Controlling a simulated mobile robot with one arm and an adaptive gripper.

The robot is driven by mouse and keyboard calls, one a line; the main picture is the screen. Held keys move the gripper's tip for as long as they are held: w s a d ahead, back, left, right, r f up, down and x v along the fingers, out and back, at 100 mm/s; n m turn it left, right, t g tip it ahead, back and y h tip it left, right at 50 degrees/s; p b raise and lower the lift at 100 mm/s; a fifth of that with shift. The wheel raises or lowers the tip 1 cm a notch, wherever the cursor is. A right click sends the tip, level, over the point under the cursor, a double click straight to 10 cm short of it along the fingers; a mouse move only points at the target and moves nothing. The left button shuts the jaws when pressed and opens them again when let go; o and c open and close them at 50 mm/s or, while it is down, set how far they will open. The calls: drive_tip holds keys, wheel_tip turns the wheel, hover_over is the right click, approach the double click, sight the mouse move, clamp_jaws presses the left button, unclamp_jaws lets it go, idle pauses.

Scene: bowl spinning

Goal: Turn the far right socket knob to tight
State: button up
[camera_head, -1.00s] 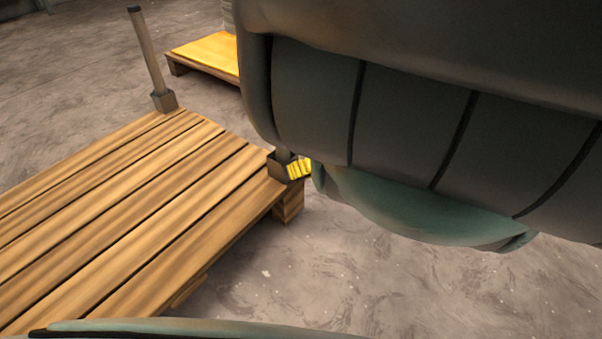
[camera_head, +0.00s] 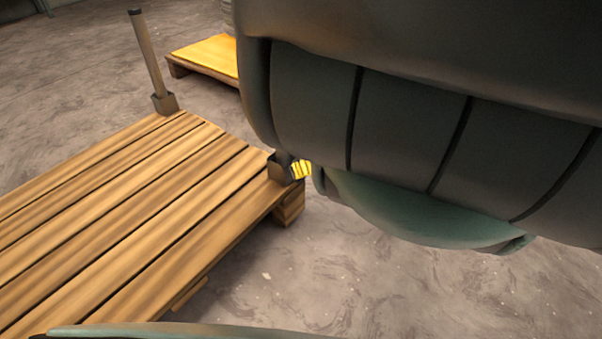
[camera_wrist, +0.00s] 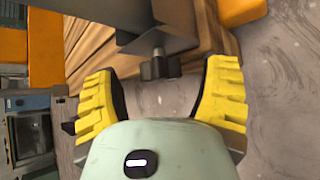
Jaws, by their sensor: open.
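The wooden pallet (camera_head: 110,225) has a grey metal socket (camera_head: 279,170) at its far right corner, with a post standing in it. In the wrist view, this socket (camera_wrist: 150,25) shows at the top, with a short stem and a dark knob (camera_wrist: 160,68) on its side. My gripper (camera_wrist: 161,78) is open, with one yellow finger on each side of the knob and a visible gap to it on both sides. In the head view only a yellow fingertip (camera_head: 301,169) shows beside the socket; my arm hides the rest.
Another post (camera_head: 148,55) stands in a socket at the pallet's far left corner. A low pallet with a yellow top (camera_head: 207,54) lies behind. Bare concrete floor (camera_head: 370,280) lies to the right. My arm covers the upper right of the head view.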

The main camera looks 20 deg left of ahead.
drive_tip(key=v, duration=1)
drive_tip(key=shift+d, duration=0.2)
drive_tip(key=shift+r, duration=0.15)
